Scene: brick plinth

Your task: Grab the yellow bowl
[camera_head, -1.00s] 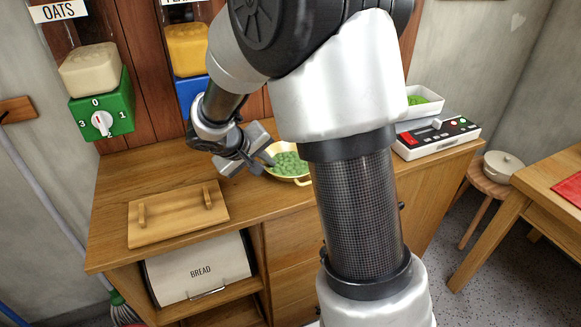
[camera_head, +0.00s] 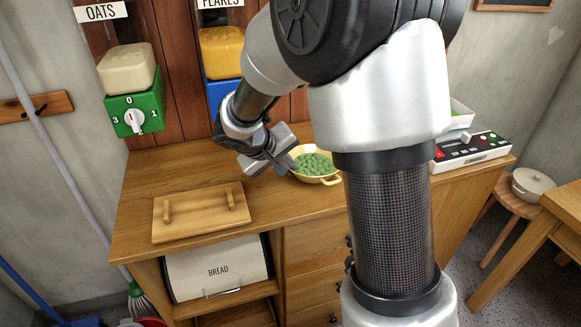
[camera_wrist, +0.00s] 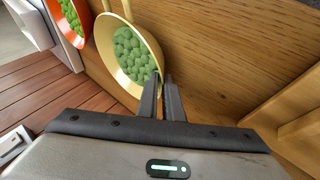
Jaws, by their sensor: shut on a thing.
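The yellow bowl (camera_head: 326,178) stands on the wooden counter, full of green round pieces, with a handle at its right front. Part of it is hidden by my arm in the head view. My gripper (camera_head: 291,165) is at the bowl's left side. In the wrist view the yellow bowl (camera_wrist: 142,48) shows beyond my fingers, and my gripper (camera_wrist: 162,82) is shut on its near rim, with one finger over the inside and the other outside.
A wooden board with two handles (camera_head: 200,212) lies left on the counter (camera_head: 140,185). An orange bowl (camera_wrist: 78,38) of green pieces shows beside the yellow one in the wrist view. A control box (camera_head: 470,150) stands at the right. Dispensers (camera_head: 135,115) hang behind.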

